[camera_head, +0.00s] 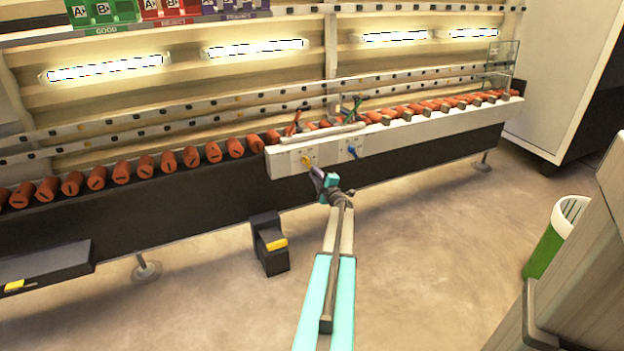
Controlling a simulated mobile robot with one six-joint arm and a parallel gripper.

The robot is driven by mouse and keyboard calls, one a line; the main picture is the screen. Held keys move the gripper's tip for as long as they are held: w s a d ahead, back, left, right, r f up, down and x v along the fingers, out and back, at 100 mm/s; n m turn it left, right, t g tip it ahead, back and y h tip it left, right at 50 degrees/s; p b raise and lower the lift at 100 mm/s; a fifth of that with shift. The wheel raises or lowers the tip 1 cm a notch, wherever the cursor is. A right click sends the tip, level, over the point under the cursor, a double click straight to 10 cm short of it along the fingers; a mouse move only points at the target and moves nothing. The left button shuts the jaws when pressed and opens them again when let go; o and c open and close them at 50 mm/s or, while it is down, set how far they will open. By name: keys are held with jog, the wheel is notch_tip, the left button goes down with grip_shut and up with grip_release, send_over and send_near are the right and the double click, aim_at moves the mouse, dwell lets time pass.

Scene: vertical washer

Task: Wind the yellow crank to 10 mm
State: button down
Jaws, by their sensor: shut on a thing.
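The yellow crank (306,160) is on the front face of the white panel (283,165) at the middle of the machine. My gripper (314,171) reaches up to it from below right and is shut on it. The fingers hide part of the crank, and its handle angle cannot be made out. A blue crank (354,153) sits on the same panel to the right, apart from my gripper. Small marks beside the cranks are too small to read, so the mm setting cannot be told.
A row of orange rollers (168,161) runs along the dark conveyor bed (180,205). A black pedal box with a yellow top (270,245) stands on the floor, left of my arm. A green bin (548,245) is at the right. The floor between is clear.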

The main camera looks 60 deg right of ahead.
jog(key=shift+w+r, duration=0.1)
jog(key=shift+r, duration=0.1)
jog(key=shift+a, duration=0.1)
jog(key=c, duration=1.6)
grip_release()
jog(key=shift+p+v, duration=1)
jog(key=shift+v, duration=5.9)
